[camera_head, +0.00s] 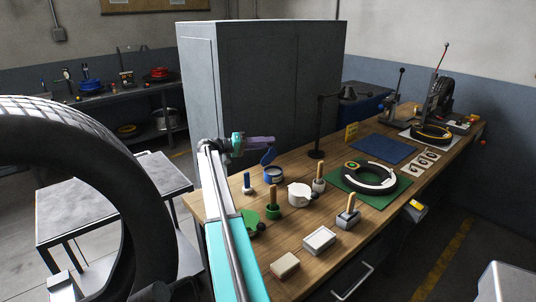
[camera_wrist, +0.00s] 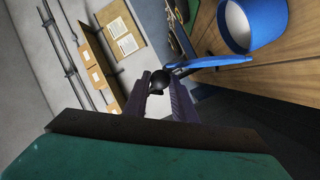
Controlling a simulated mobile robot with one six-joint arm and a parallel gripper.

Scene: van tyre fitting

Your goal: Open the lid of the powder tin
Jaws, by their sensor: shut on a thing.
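The powder tin (camera_head: 273,176) is a short round blue tin with a pale band, standing on the wooden workbench. In the wrist view the tin (camera_wrist: 281,28) shows its blue wall and an open mouth with white inside. Its blue lid (camera_head: 268,157) is raised, tilted steeply up from the rim; in the wrist view the lid (camera_wrist: 208,62) shows nearly edge-on and reaches the tin's rim. My gripper (camera_wrist: 162,90) is shut on the lid's black round knob (camera_wrist: 157,79). In the head view my gripper (camera_head: 270,142) is above the tin, with purple fingers.
A black lamp (camera_head: 318,130) rises behind. A grey cabinet (camera_head: 270,80) stands beyond the bench. A tyre ring lies on a green mat (camera_head: 396,190) to the right.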

